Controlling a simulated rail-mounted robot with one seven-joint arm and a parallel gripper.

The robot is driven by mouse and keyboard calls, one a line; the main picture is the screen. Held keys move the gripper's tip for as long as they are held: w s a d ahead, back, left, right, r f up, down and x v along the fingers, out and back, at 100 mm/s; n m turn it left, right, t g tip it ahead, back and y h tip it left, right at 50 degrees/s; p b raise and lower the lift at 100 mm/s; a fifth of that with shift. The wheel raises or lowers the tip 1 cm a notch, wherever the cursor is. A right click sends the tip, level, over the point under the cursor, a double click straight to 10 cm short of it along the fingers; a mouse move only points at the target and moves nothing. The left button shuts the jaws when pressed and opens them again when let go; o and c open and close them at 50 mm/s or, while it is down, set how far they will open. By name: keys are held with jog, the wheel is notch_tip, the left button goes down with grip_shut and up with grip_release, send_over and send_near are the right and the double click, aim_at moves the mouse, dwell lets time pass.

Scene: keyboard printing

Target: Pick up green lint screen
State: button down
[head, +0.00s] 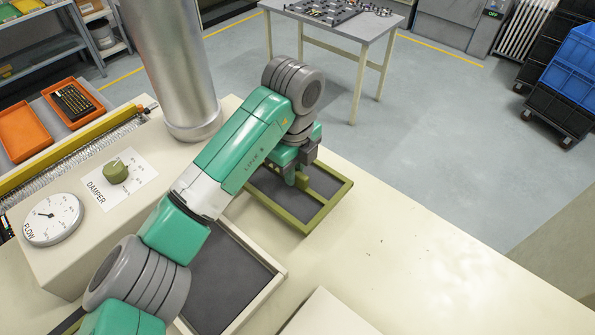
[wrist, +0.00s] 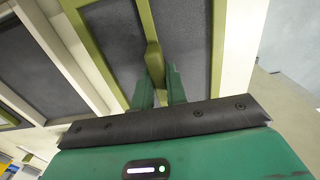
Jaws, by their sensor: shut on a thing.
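The green lint screen (head: 319,218) has an olive-green frame around a dark grey mesh. In the head view it lies at the far end of the cream bench, partly hidden by my arm. My gripper (head: 298,178) is over it, with its fingers pointing down. In the wrist view, my gripper's green fingers (wrist: 159,88) are closed on an olive bar (wrist: 153,56) that stands across the middle of the screen. The screen's mesh (wrist: 112,42) shows on both sides of the bar. Whether the screen is raised off its seat is unclear.
A second dark screen in a cream frame (head: 262,298) lies nearer, beside the green one. A box with a FLOW gauge (head: 52,219) and a green DAMPER knob (head: 116,172) stands at left. A large metal pipe (head: 178,70) rises behind my arm.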

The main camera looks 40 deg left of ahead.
jog(key=r+p, duration=0.1)
jog(key=p, duration=0.1)
send_over(251, 244)
jog(key=w, duration=0.1)
jog(key=shift+w+d+r, duration=0.1)
jog(key=shift+w+d, duration=0.1)
jog(key=shift+d, duration=0.2)
jog(key=n, duration=0.6)
jog(key=shift+s+a, duration=0.3)
jog(key=shift+s, duration=0.1)
jog(key=n, duration=0.5)
jog(key=shift+s+a+f+n, duration=0.15)
jog(key=shift+s+f+n, duration=0.15)
jog(key=shift+s, duration=0.05)
jog(key=n, duration=0.4)
jog(key=s+n, duration=0.1)
jog(key=n, duration=0.2)
jog(key=shift+a+f, duration=0.15)
jog(key=shift+a, duration=0.1)
jog(key=n, duration=0.6)
jog(key=shift+s+a+f+n, duration=0.1)
jog(key=shift+s+a+n, duration=0.05)
jog(key=shift+s+n, duration=0.15)
